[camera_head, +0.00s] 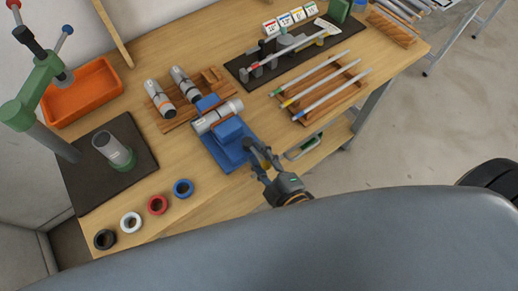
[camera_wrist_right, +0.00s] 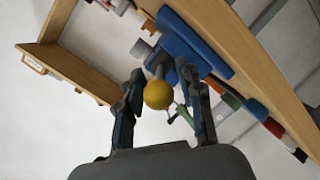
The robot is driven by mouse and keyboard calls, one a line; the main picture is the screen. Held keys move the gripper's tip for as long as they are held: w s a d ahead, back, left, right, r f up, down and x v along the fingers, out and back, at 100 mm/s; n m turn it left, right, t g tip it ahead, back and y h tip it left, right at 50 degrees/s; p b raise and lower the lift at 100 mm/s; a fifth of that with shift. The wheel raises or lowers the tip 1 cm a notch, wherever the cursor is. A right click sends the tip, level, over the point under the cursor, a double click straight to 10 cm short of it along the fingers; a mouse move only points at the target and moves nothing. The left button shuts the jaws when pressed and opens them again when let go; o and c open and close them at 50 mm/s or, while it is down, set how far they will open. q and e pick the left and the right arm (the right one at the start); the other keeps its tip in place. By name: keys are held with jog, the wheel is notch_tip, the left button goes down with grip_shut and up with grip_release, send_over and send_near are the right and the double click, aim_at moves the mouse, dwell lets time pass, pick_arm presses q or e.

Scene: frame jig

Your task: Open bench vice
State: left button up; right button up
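The blue bench vice (camera_head: 228,150) sits at the front edge of the wooden workbench, with a light grey cylinder (camera_head: 212,118) between its blue jaws. In the right wrist view the vice's blue body (camera_wrist_right: 185,45) shows ahead, with a yellow ball knob (camera_wrist_right: 158,95) on a grey rod in front of it. My right gripper (camera_head: 260,156) is at the front end of the vice. In the wrist view its fingers (camera_wrist_right: 160,82) are apart on either side of the knob, with gaps visible. My left gripper is not in view.
Two grey cylinders lie on a wooden rack (camera_head: 172,122) left of the vice. Coloured rings, such as the blue ring (camera_head: 183,188), lie at the front left. A rack of rods (camera_head: 318,92) is to the right. A green press (camera_head: 40,85) and an orange bin (camera_head: 84,95) are at left.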

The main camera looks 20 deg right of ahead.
jog(key=shift+w+a+f, duration=0.1)
jog(key=shift+w, duration=0.3)
grip_shut()
